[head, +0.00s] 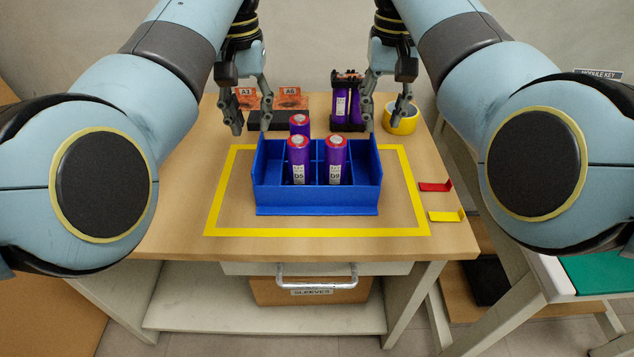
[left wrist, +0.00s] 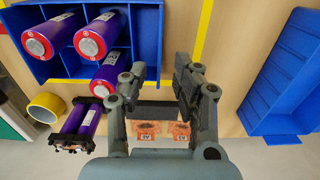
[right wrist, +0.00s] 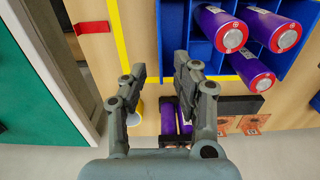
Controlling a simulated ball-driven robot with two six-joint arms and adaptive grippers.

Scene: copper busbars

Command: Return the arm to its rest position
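My left gripper (head: 252,118) hangs in the air above the back left of the table, its fingers apart and empty. The left wrist view shows the same open left gripper (left wrist: 160,88). My right gripper (head: 386,118) hangs at the back right of the blue divided bin (head: 315,200). It is open, with nothing between its fingers in the right wrist view (right wrist: 160,85). Purple cells stand upright in the bin: a front left cell (head: 298,162), a front right cell (head: 336,162) and a back cell (head: 299,125). Both arms reach in from the sides.
A black-ended holder with purple cells (head: 341,105) and a yellow tape roll (head: 401,120) stand behind the bin. Orange tags (head: 289,98) lie back left. Red (head: 435,186) and yellow (head: 447,216) brackets lie right. Another blue bin (left wrist: 285,75) shows in the left wrist view.

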